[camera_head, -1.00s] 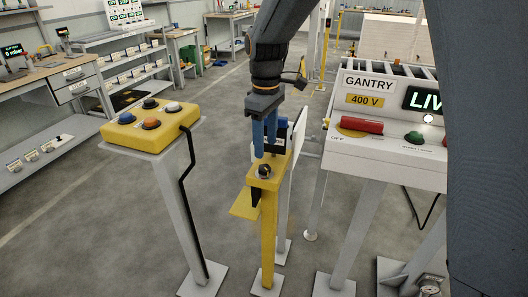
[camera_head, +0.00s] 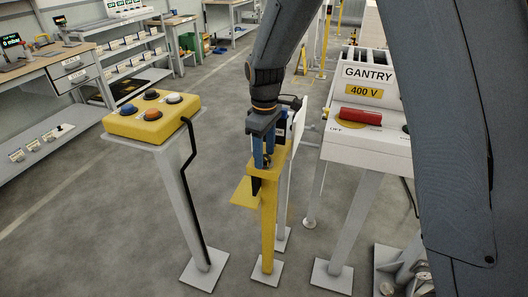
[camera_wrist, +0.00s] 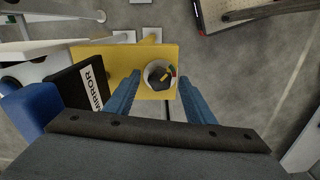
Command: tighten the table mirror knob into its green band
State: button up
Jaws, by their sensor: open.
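The mirror knob (camera_wrist: 160,76) is dark grey with a yellow pointer mark. It sits on a pale round dial with a green patch and a red patch at its right side. The pointer aims up and right, near the green patch; its exact alignment is hard to tell. The knob is on top of a yellow post (camera_head: 268,215). My gripper (camera_head: 263,158) is above the post top, pointing down, with blue fingers. In the wrist view the open fingers (camera_wrist: 159,80) stand on either side of the knob, with no clear contact. In the head view the fingers partly hide the knob.
A black plate marked MIRROR (camera_wrist: 88,88) is close left of the fingers in the wrist view. A yellow button box (camera_head: 152,118) on a stand is at left in the head view. The white GANTRY console (camera_head: 362,145) with a red handle is at right.

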aim_at(265, 157)
jog(key=c, duration=1.1)
jog(key=shift+o, duration=0.2)
jog(key=shift+m+p, duration=0.55)
jog(key=shift+m, duration=0.55)
jog(key=o, duration=1.1)
jog(key=shift+c, duration=0.2)
jog(key=shift+r, duration=0.1)
notch_tip(265, 157, up, 8)
jog(key=shift+f+b, duration=0.15)
jog(key=shift+b, duration=0.65)
